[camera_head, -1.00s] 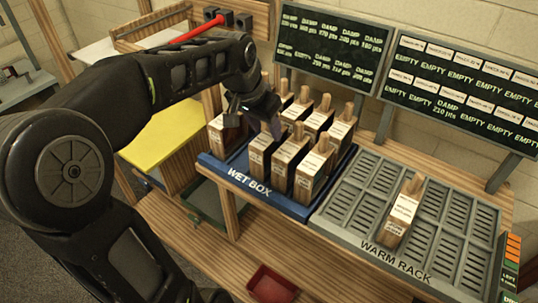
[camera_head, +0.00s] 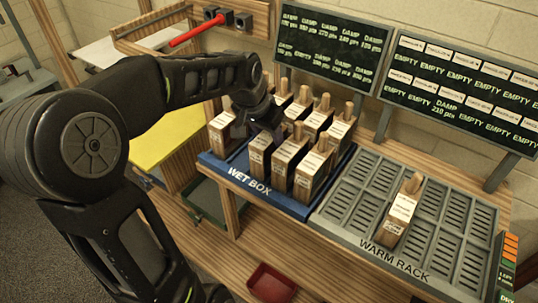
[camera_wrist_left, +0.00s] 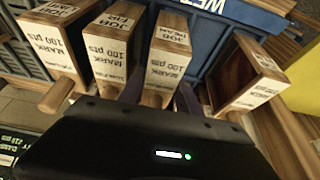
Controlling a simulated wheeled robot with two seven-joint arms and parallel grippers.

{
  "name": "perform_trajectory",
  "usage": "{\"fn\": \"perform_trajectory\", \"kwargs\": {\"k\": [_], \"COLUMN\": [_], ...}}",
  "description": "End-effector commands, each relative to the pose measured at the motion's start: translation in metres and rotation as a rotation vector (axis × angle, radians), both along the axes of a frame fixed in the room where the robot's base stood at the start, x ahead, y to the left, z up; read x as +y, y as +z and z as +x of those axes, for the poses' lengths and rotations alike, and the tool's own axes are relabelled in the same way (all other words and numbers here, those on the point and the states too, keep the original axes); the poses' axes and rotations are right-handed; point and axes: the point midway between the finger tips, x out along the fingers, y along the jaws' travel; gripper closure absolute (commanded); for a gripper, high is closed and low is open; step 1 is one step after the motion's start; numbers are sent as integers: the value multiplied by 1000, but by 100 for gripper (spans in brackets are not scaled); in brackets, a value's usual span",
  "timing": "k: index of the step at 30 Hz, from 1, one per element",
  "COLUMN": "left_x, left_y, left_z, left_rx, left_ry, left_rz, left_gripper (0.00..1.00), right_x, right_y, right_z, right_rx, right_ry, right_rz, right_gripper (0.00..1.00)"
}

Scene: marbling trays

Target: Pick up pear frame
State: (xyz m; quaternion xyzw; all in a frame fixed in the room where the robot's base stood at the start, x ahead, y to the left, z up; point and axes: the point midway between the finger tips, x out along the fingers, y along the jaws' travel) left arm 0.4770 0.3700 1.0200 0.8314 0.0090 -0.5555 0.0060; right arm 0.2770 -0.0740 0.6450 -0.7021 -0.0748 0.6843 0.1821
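The wet box (camera_head: 270,193) is a blue tray holding several upright wooden frames with peg handles and white labels. The frame at my left gripper, whose small label seems to read pear (camera_wrist_left: 171,52), stands second from the left in the front row in the head view (camera_head: 258,158). My left gripper (camera_head: 260,133) is low over its top. In the left wrist view the purple fingers (camera_wrist_left: 158,95) stand on either side of its handle, with gaps showing, so the gripper looks open. The handle is partly hidden by the gripper body. My right gripper is not in view.
Neighbouring frames stand close on the right (camera_head: 284,160) and, across a gap, on the left (camera_head: 222,133). The grey warm rack (camera_head: 348,205) holds one frame (camera_head: 400,213); its other slots are empty. Status boards (camera_head: 333,45) stand behind. A red tray (camera_head: 271,284) sits in front.

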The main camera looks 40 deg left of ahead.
Motion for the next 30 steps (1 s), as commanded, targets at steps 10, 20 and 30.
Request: {"fn": "perform_trajectory", "kwargs": {"k": [10,20,30], "left_x": [0,0,0], "left_y": [0,0,1], "left_z": [0,0,0], "left_rx": [0,0,-1], "left_ry": [0,0,0], "left_rz": [0,0,0], "left_gripper": [89,100,100], "right_x": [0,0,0], "right_y": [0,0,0], "right_z": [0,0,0], "right_rx": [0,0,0], "right_ry": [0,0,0], "right_rz": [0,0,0], "right_gripper": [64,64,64]}}
